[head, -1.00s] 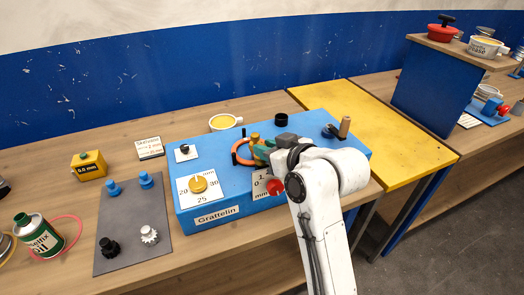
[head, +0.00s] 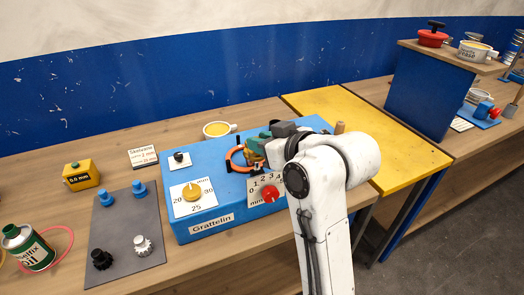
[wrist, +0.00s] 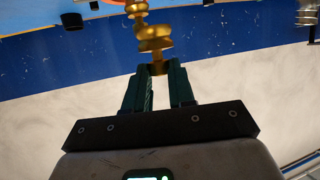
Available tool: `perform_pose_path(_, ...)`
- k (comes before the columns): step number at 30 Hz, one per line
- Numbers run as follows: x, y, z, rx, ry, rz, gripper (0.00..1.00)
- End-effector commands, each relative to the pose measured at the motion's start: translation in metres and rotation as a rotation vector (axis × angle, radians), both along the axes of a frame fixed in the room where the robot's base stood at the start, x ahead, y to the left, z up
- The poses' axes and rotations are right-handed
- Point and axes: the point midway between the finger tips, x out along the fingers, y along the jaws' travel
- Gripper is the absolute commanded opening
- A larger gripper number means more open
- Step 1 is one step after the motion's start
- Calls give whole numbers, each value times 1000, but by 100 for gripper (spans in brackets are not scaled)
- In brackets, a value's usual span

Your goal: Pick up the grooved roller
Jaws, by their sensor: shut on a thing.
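The grooved roller (wrist: 152,38) is a gold, brass-like piece with several rounded ridges, seen in the wrist view. My gripper's green fingers (wrist: 158,76) are shut on its near end, one finger on each side. The rest of the roller reaches away beyond the fingertips. In the head view my gripper (head: 258,146) is above the blue Grattelin box (head: 235,205), beside an orange ring (head: 234,160). There my gripper and arm mostly hide the roller. I cannot tell whether it still touches the box.
The box carries a yellow dial (head: 192,192), a red knob (head: 269,194) and a black knob (head: 179,157). A grey mat (head: 128,225) with blue and gear-like pieces lies at left. The yellow table (head: 345,110) is largely clear.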

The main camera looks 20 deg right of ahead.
Motion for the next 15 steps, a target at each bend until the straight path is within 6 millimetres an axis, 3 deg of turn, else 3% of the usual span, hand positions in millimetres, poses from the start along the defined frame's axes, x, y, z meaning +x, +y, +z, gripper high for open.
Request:
perform_pose_path(5,-30,12,41,0,-9,1,0)
perform_pose_path(11,-73,29,58,1,-6,3,0)
perform_pose_path(15,-88,36,72,2,2,6,0)
